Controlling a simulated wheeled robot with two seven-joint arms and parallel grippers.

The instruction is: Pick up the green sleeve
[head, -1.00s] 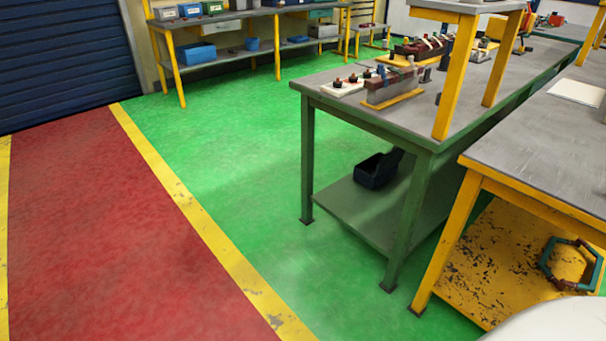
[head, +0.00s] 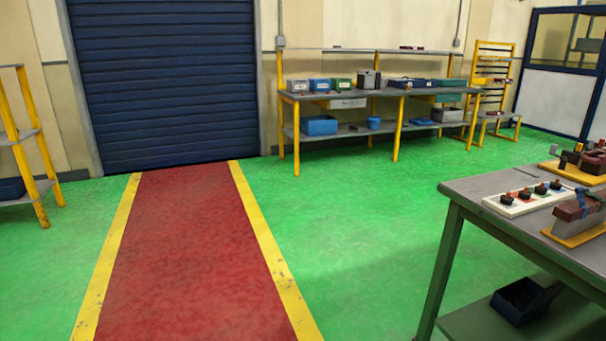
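I cannot make out a green sleeve for certain. A white board (head: 496,206) lies on the near corner of the grey-topped table (head: 480,187) at the right. It holds several small dark pieces with coloured parts, too small to tell apart. Neither of my grippers is in view.
A long workbench (head: 350,95) with bins stands along the back wall, right of a dark blue roller door (head: 165,75). A dark bin (head: 520,300) sits on the table's lower shelf. A red walkway (head: 190,270) with yellow edges and the green floor (head: 360,240) are clear.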

